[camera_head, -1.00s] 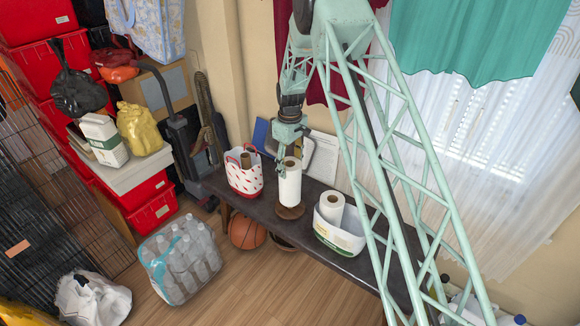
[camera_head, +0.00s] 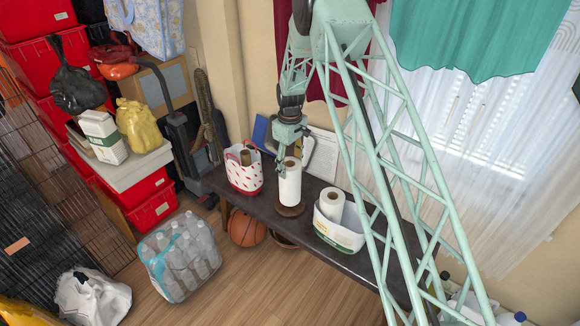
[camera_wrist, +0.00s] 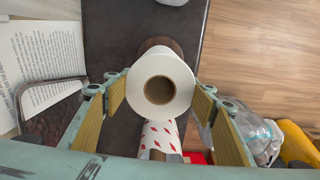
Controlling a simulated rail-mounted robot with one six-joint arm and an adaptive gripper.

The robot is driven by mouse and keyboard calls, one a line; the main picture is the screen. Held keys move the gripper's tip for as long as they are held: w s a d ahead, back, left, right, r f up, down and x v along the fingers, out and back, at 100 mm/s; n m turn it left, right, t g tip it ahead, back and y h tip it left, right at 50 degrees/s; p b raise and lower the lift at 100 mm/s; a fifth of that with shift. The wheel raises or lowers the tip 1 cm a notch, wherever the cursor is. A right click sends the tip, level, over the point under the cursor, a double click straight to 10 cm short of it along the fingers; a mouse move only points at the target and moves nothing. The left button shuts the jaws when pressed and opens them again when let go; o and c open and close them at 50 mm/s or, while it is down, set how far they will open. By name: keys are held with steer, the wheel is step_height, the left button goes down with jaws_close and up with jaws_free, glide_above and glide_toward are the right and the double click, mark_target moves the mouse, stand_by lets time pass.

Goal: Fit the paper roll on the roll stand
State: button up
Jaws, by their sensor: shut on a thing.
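The white paper roll (camera_head: 289,184) stands upright over the bench, and its open brown core faces up in the wrist view (camera_wrist: 160,88). My gripper (camera_head: 290,162) is around the upper part of the roll, with a finger pad on each side, shut on it. The roll stand's round brown base (camera_head: 291,210) shows just below the roll in the head view. Part of the base also shows behind the roll in the wrist view (camera_wrist: 161,44). The stand's post is not visible. I cannot tell whether the roll's bottom touches the base.
A white bin (camera_head: 338,239) holding another roll (camera_head: 332,204) stands to the right on the dark bench (camera_head: 372,262). A red-spotted white bag (camera_head: 243,178) stands to the left. Papers (camera_head: 323,158) lean at the back. A basketball (camera_head: 247,229) is below the bench.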

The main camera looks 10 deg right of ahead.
steer(key=shift+f+b, duration=0.55)
steer(key=shift+f, duration=1)
steer(key=o, duration=1.2)
step_height(320, 180, up, 12)
stand_by(0.5)
stand_by(0.8)
